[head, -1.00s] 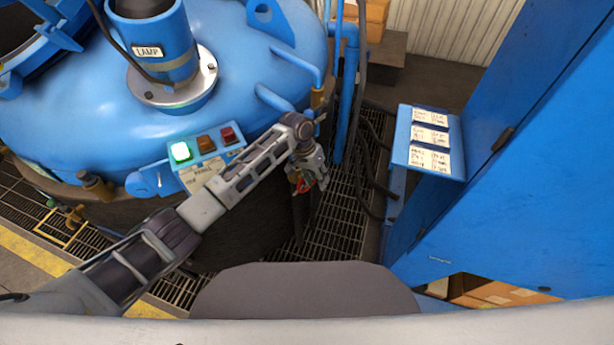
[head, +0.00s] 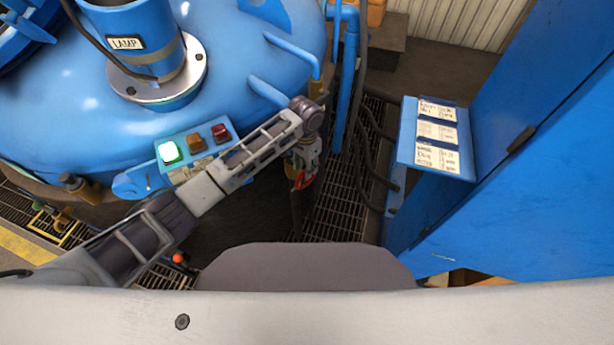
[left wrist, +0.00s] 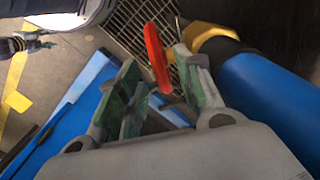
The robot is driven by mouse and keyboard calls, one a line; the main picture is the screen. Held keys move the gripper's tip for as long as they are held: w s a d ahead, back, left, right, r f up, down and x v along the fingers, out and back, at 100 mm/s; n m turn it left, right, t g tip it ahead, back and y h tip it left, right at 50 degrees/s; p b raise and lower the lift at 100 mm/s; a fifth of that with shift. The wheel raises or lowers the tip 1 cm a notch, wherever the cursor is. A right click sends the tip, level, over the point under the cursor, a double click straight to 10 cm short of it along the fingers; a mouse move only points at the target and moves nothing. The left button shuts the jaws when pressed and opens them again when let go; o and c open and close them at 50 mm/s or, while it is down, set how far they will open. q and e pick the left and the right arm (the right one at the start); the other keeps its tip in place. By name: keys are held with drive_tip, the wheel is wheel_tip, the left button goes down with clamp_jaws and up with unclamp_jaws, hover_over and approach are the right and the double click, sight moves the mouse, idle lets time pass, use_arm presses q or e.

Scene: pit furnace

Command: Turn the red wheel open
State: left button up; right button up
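The red wheel (left wrist: 157,57) shows nearly edge-on in the left wrist view, just beyond the fingertips and beside a brass fitting on a blue pipe. In the head view only a small red part (head: 303,180) shows by the hand; the rest is hidden. My left gripper (left wrist: 160,88) is open, its two fingers apart with the wheel in line with the gap. I cannot tell whether a finger touches it. In the head view the left gripper (head: 302,168) hangs downward beside the furnace. A small dark shape at the wrist view's upper left looks like my right gripper (left wrist: 32,43).
The blue furnace lid (head: 75,110) and a button box with a lit green lamp (head: 168,152) lie left of the hand. A blue pipe (head: 348,85) and dark hoses stand close on its right. A label shelf (head: 436,140) and blue cabinet are farther right. Grating lies below.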

idle(0.4)
use_arm(q)
drive_tip(key=shift+f, duration=3.75)
drive_tip(key=shift+c, duration=0.4)
clamp_jaws()
